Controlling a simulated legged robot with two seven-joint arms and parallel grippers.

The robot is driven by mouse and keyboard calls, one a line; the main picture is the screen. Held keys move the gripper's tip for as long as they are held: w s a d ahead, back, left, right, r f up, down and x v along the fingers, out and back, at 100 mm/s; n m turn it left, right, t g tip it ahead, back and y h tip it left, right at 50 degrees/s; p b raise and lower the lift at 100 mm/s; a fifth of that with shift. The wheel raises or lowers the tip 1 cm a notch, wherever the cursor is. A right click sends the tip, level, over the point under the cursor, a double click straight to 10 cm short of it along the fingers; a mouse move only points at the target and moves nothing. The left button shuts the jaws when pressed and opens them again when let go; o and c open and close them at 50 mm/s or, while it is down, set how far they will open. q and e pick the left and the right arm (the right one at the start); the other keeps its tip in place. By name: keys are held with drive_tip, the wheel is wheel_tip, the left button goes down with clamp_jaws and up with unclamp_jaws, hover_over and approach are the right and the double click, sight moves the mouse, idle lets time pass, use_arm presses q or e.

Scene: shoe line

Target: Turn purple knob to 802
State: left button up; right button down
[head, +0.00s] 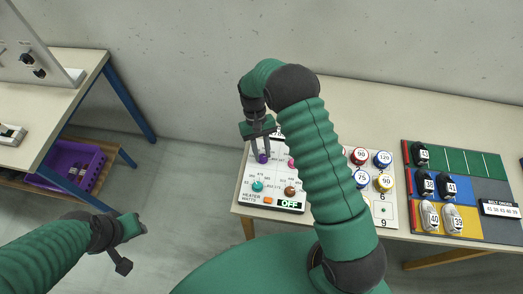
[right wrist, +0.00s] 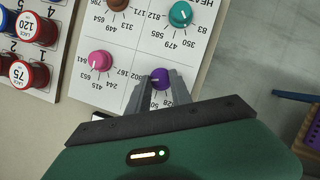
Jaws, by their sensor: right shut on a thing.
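The purple knob (head: 263,158) sits at the upper left of a white control panel (head: 272,204) in the head view. It also shows in the right wrist view (right wrist: 160,79), between my right fingertips. My right gripper (head: 262,150) is shut on the knob from above, one finger on each side. A light pointer mark shows on the knob's left part in the wrist view. Printed numbers surround it, partly hidden by the fingers; which one the mark meets I cannot tell. My left gripper (head: 132,228) hangs over the floor, away from the panel; its jaw opening is unclear.
A pink knob (right wrist: 101,61), a teal knob (right wrist: 180,14) and a brown knob (head: 290,191) share the panel. A dark OFF display (head: 289,204) and an orange button (head: 268,200) are at its lower edge. Red and blue round pieces and a colored shoe tray (head: 484,164) lie to the right.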

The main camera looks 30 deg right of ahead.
drive_tip(key=shift+w+d+r+m+y, duration=0.15)
drive_tip(key=shift+w+m+y, duration=0.15)
drive_tip(key=shift+m, duration=0.5)
drive_tip(key=shift+t, duration=0.3)
drive_tip(key=c, duration=1.6)
unclamp_jaws()
drive_tip(key=o, duration=0.4)
drive_tip(key=shift+o, duration=0.2)
drive_tip(key=shift+s, duration=0.1)
drive_tip(key=b+v, duration=0.1)
drive_tip(key=v, duration=1.5)
drive_tip(key=shift+w+d, duration=0.2)
drive_tip(key=shift+w, duration=0.2)
